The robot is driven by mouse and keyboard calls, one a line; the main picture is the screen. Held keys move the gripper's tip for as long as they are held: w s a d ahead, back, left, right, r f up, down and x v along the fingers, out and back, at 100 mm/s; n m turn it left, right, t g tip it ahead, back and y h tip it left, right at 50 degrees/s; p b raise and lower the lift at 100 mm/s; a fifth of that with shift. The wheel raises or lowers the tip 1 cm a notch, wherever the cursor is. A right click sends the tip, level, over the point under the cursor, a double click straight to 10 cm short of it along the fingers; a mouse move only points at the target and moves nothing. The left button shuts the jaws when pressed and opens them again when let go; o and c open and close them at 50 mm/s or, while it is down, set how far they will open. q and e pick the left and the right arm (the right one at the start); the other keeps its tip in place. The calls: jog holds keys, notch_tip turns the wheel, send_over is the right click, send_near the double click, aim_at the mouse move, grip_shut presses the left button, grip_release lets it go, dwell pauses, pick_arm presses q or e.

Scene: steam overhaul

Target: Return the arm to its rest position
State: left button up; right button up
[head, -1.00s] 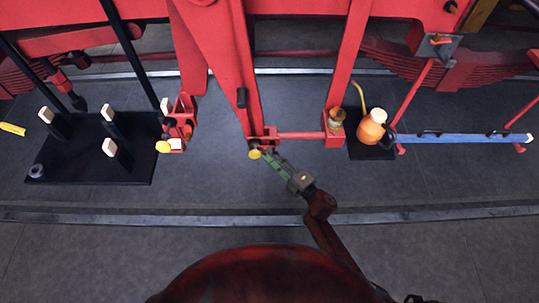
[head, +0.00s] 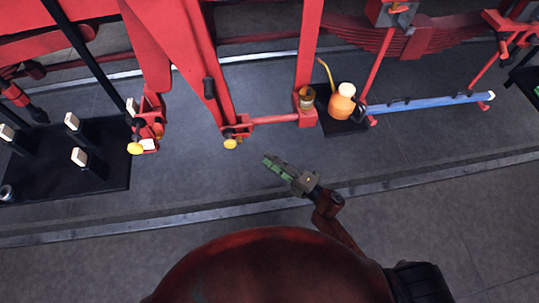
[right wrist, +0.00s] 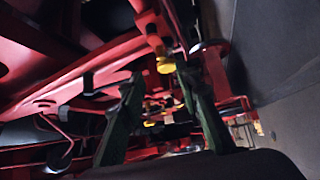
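My right arm reaches up from the bottom of the head view, past my red rounded body. Its green-fingered right gripper (head: 268,160) is above the grey floor, to the right of and below a yellow knob (head: 230,143) on the red frame, with a clear gap between them. In the right wrist view the two dark green fingers of the gripper (right wrist: 158,85) stand apart with nothing held between them. A yellow knob (right wrist: 166,66) shows beyond the fingers there. My left gripper is in neither view.
Red machinery (head: 185,50) spans the top. A black board (head: 100,175) with white-topped posts lies left. An orange can (head: 342,103) stands on a dark mat (head: 343,124). A blue bar (head: 430,103) lies right of it. A metal rail (head: 200,221) crosses the floor.

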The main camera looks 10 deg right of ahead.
jog(key=s+d+f+m+g+h, duration=0.1)
jog(key=d+f+m+h, duration=0.5)
jog(key=f, duration=0.8)
jog(key=s+d+f+m+h, duration=0.1)
jog(key=d+f+m+h, duration=0.2)
jog(key=d+f+m, duration=0.75)
jog(key=s+d+f+g+h, duration=0.25)
jog(key=s+f, duration=0.45)
jog(key=f, duration=0.4)
jog(key=s+d+f+g+h, duration=0.1)
jog(key=s+d+f+g, duration=0.15)
jog(key=s+f, duration=0.6)
jog(key=s+d+f+m+g, duration=0.1)
jog(key=s+f, duration=0.4)
jog(key=s, duration=0.6)
jog(key=s+d+f+m+g+h, duration=0.1)
jog(key=s+f+m+g, duration=0.3)
jog(key=s, duration=0.7)
jog(key=s+d+f+m+g, duration=0.1)
jog(key=s+f+m+g, duration=0.1)
jog(key=s+f, duration=0.5)
jog(key=s, duration=0.4)
jog(key=shift+s+d+m, duration=0.25)
jog(key=shift+s+m, duration=0.1)
